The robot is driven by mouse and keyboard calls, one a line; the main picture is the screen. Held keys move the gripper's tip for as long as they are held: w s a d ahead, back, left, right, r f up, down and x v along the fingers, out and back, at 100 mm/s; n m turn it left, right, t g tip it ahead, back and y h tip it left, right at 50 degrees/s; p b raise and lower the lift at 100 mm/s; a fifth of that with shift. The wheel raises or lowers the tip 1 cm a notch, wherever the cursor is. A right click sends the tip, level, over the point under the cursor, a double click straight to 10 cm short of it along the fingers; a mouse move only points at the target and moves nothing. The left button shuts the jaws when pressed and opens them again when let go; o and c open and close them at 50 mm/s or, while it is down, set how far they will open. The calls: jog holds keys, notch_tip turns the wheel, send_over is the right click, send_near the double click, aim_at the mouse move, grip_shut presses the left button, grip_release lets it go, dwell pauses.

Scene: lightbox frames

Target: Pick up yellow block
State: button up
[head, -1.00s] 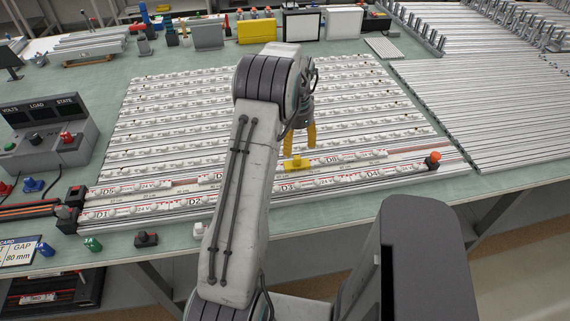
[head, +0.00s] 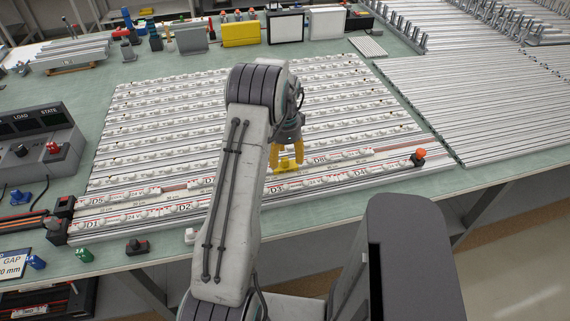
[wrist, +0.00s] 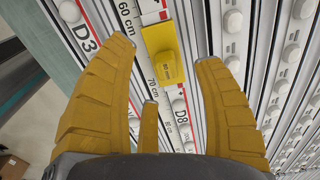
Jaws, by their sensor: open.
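The yellow block (wrist: 167,68) lies on the labelled rails near the D8 label and the 70 cm mark. It sits ahead of my gripper, between the finger lines in the wrist view. My gripper (wrist: 165,50) has several yellow ridged fingers, spread apart with nothing between them in their grip. In the head view, my gripper (head: 286,155) hangs just over the block (head: 284,168), its fingers hiding part of it. I cannot tell whether a finger touches the block.
Rows of rails with white knobs (head: 200,130) cover the green table around the block. A red-orange button (head: 419,154) stands at the right end of the front rail. A control box (head: 35,140) stands at the left. Long bare rails (head: 480,100) fill the right.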

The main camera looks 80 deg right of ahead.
aim_at(286, 160)
jog(key=shift+f, duration=1.55)
jog(key=shift+c, duration=0.3)
grip_shut()
